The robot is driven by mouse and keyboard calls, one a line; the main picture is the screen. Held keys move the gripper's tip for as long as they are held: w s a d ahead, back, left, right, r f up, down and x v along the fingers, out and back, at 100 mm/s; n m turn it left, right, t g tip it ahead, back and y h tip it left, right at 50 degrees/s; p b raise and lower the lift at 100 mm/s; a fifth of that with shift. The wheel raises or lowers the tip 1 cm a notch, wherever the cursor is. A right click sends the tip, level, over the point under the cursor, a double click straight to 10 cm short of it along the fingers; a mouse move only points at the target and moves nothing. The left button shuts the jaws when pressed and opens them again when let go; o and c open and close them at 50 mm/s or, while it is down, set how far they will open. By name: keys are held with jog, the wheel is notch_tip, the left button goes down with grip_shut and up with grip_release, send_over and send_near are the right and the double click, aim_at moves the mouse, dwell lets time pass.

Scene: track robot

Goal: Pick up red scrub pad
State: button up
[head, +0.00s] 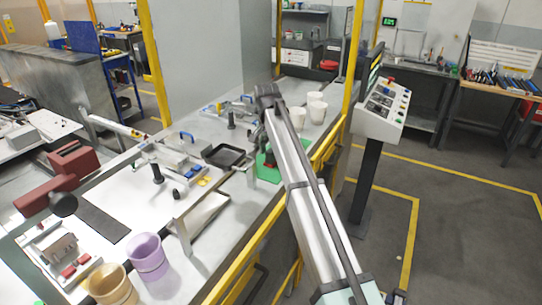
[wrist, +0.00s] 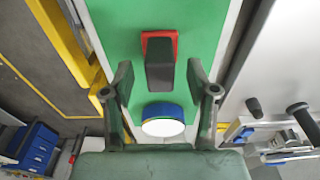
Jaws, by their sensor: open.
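In the wrist view, a red piece (wrist: 160,36), which looks like the red scrub pad, lies on a green surface (wrist: 208,25). A dark grey block covers most of it, leaving red along the top and sides. My gripper (wrist: 159,78) is open, with one finger on each side of the block's lower part and nothing clamped between them. I cannot tell how high the fingers are above the surface. In the head view, the green surface (head: 268,173) shows beside my arm on the workbench, and the pad cannot be made out.
A round blue item with a white face (wrist: 163,121) lies close below the block, between my fingers. In the head view, a black tray (head: 224,156) is left of the green surface, and white cups (head: 297,118) stand behind. A yellow rail (head: 245,250) runs along the bench's front.

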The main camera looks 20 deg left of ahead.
aim_at(271, 150)
jog(key=shift+f, duration=0.55)
jog(key=shift+c, duration=0.3)
grip_shut()
jog(key=shift+r, duration=0.1)
notch_tip(271, 150, up, 20)
jog(key=b, duration=0.4)
